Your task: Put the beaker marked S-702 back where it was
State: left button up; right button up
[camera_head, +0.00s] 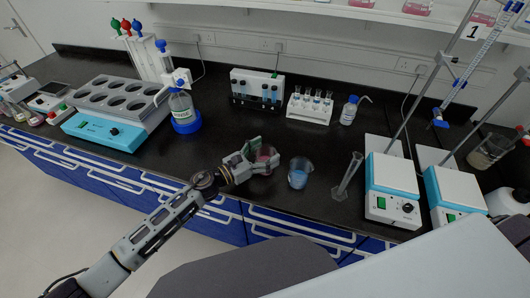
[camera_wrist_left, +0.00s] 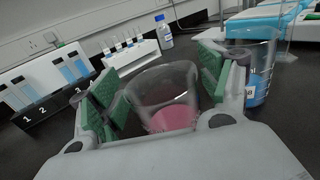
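A clear glass beaker with pink liquid (camera_wrist_left: 172,112) is between the green-padded fingers of my left gripper (camera_head: 264,157). In the left wrist view the pads of the left gripper (camera_wrist_left: 160,95) sit against both sides of the beaker. I cannot tell whether its base touches the bench. A second beaker with blue liquid (camera_head: 299,174) stands just to the right; it also shows in the left wrist view (camera_wrist_left: 258,75), partly behind a finger. Part of its label, a figure like 8, shows there. The mark S-702 is not readable on either. My right gripper is not in view.
A graduated cylinder (camera_head: 348,175) and a hotplate stirrer (camera_head: 394,185) stand right of the beakers. Bare black bench lies between.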

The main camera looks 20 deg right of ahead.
aim_at(256, 157)
pick_arm(q)
jog(key=shift+r, duration=0.15)
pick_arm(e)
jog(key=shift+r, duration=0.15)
pick_arm(q)
jog(key=shift+v, duration=2.55)
jog(key=shift+s+a+b, duration=0.15)
jog(key=shift+a+b, duration=0.15)
jog(key=shift+a, duration=0.05)
jog(key=v, duration=0.3)
jog(key=shift+a+b, duration=0.3)
jog(key=shift+b, duration=0.05)
jog(key=shift+s+a, duration=0.3)
jog(key=shift+a, duration=0.35)
jog(key=shift+s+a, duration=0.2)
jog(key=shift+a, duration=0.35)
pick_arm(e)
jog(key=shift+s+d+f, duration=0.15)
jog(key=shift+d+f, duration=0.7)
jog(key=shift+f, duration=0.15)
